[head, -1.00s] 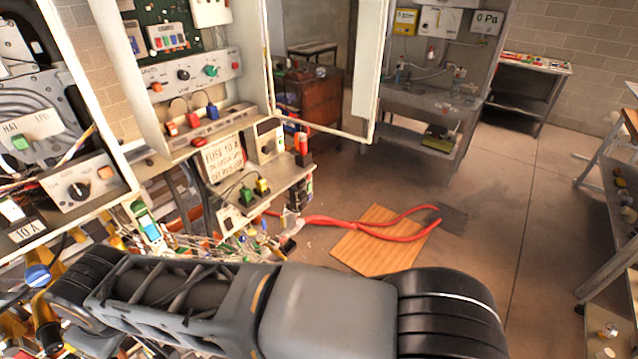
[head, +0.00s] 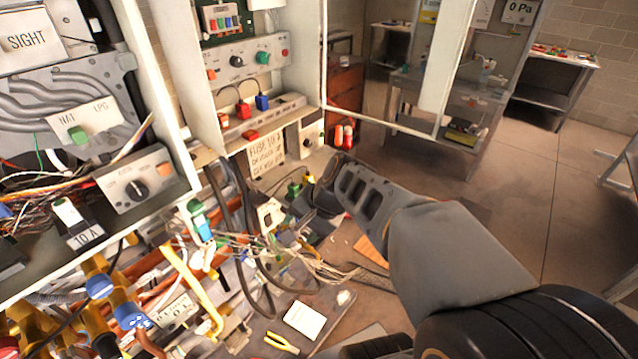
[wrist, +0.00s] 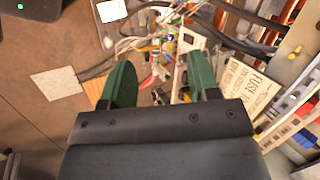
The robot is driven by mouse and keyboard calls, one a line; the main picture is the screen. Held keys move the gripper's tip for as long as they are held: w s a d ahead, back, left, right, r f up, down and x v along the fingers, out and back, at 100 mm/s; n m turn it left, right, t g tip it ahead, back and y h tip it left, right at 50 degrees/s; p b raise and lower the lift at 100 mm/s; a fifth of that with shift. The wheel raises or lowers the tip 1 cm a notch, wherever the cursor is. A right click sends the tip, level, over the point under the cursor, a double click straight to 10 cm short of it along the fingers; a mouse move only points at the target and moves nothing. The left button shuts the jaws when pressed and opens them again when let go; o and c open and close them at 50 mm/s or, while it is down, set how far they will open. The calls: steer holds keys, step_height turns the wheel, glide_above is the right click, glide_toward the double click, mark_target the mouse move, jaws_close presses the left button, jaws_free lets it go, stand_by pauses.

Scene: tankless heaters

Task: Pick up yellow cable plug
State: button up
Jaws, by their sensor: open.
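In the head view my wrist and gripper are close to the right of the plugs and partly cover the shelf. I cannot pick out the yellow plug surely in the wrist view.
Loose wires (head: 300,262) and dark hanging cables (head: 245,210) crowd the area left of and below my gripper. The open cabinet frame (head: 385,124) stands behind.

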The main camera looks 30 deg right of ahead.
steer(key=w+d+f+m+t+y, duration=0.35)
steer(key=w+d+m, duration=0.5)
steer(key=m, duration=0.35)
steer(key=m+t+h+b, duration=0.15)
steer(key=m+t, duration=0.25)
steer(key=m, duration=0.4)
glide_toward(311, 177)
steer(key=shift+m+t+h, duration=0.25)
steer(key=shift+m+h, duration=0.15)
steer(key=shift+m, duration=0.2)
steer(key=x, duration=0.2)
steer(key=p+x, duration=0.1)
steer(key=x, duration=0.1)
steer(key=shift+a+f, duration=0.3)
steer(key=shift+f, duration=0.05)
steer(key=shift+p+x, duration=1.2)
steer(key=shift+x, duration=2.1)
steer(key=c, duration=1)
steer(key=shift+r, duration=0.15)
